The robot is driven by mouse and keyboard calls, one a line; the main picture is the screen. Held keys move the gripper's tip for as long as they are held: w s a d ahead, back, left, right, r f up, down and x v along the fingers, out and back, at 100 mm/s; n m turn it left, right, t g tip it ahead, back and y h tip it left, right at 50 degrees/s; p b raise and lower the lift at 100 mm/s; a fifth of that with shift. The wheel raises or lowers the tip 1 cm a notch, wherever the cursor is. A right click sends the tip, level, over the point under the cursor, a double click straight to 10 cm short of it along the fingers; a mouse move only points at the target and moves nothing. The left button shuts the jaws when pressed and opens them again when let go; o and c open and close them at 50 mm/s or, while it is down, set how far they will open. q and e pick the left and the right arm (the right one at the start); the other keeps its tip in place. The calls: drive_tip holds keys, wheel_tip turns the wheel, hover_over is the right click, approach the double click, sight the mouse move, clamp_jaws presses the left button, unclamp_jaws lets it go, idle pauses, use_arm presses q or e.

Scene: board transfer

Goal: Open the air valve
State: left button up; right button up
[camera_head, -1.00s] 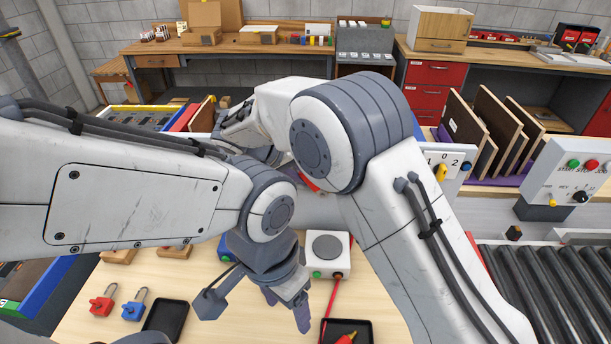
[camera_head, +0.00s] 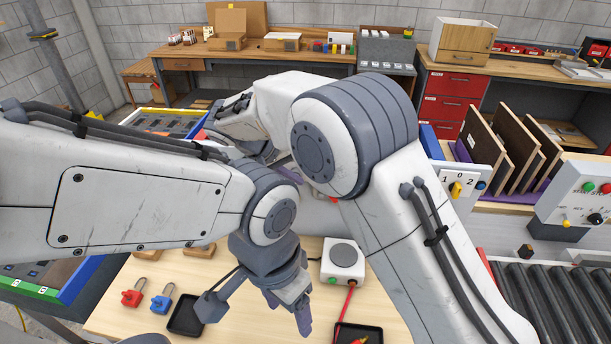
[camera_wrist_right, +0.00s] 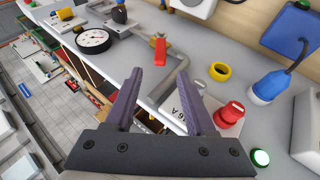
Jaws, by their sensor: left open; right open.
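In the right wrist view, a red lever handle (camera_wrist_right: 160,51) stands on a grey bent pipe (camera_wrist_right: 167,84), which looks like the air valve. A round white-faced gauge (camera_wrist_right: 92,40) sits to its left. My right gripper (camera_wrist_right: 159,79) is open and empty, its fingertips pointing toward the lever and pipe, apart from the lever. In the head view I cannot make out the valve. My left gripper (camera_head: 287,309) is open and empty above the wooden table, its fingers pointing down.
On the wooden table (camera_head: 240,330) are padlocks (camera_head: 161,299), black trays (camera_head: 186,315) and a white box (camera_head: 342,262). A roller conveyor (camera_head: 540,295) lies right.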

drive_tip(key=shift+s+a+r, duration=0.15)
drive_tip(key=shift+a+r, duration=0.15)
drive_tip(key=shift+r, duration=0.1)
drive_tip(key=shift+c, duration=0.3)
